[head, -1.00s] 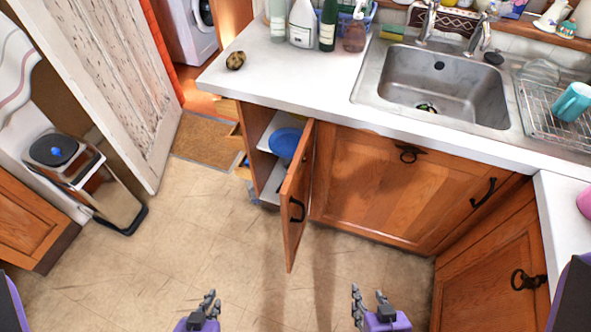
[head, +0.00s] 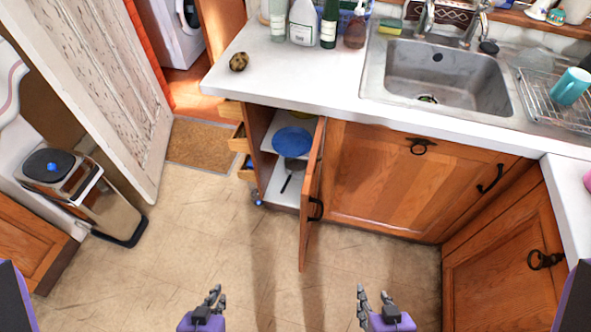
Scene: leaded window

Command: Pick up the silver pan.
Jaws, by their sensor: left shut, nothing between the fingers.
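The silver pan (head: 292,164) is inside the open cupboard under the counter, on the lower level. Its dark handle (head: 286,184) points toward the front. A blue plate or bowl (head: 293,141) on the shelf above hides part of the pan. My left gripper (head: 214,296) is at the bottom of the head view, shut and empty, well short of the cupboard. My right gripper (head: 366,298) is also low in the view, over the floor and apart from everything; its fingers do not show clearly whether they are open.
The cupboard door (head: 312,195) stands open toward me, on the right side of the opening. Partly open drawers (head: 240,140) are left of the cupboard. A bin (head: 92,195) stands at the left. The floor (head: 200,245) before the cupboard is clear.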

